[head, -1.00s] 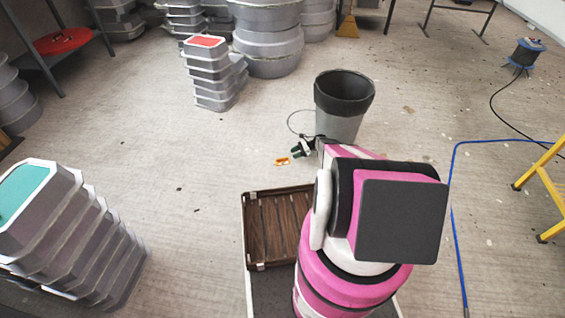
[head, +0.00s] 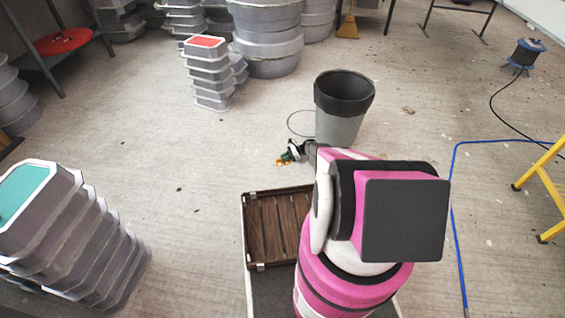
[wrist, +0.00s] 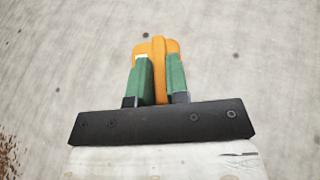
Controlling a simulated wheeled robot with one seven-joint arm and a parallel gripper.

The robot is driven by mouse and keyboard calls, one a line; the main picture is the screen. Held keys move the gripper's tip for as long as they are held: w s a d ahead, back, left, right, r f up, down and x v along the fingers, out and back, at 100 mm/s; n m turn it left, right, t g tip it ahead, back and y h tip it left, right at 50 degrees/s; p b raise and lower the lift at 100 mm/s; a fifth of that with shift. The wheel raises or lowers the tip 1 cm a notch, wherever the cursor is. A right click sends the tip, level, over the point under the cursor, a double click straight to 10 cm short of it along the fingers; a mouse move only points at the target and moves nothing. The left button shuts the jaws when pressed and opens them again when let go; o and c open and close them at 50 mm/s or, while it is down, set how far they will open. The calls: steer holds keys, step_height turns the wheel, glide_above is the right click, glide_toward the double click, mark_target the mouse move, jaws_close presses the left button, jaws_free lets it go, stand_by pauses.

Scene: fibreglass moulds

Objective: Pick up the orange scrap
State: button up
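The orange scrap (head: 281,162) lies on the concrete floor, left of the bin and beyond the brown slatted crate. In the head view it is small and partly hidden by my gripper (head: 291,153). In the wrist view the orange scrap (wrist: 157,46) shows beyond and between the green fingers of my gripper (wrist: 160,68). A raised middle strip of it fills the narrow gap, and both fingers appear to press against its sides. The fingers cover part of its outer lobes. It appears still at floor level.
A grey bin with a black rim (head: 342,105) stands close behind my gripper. A brown slatted crate (head: 270,228) is in front of me. Stacked grey moulds stand at left (head: 70,225) and back (head: 210,75). A blue hose (head: 454,215) and yellow steps (head: 545,185) are at right.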

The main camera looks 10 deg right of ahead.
jaws_close()
steer(key=shift+r, duration=0.1)
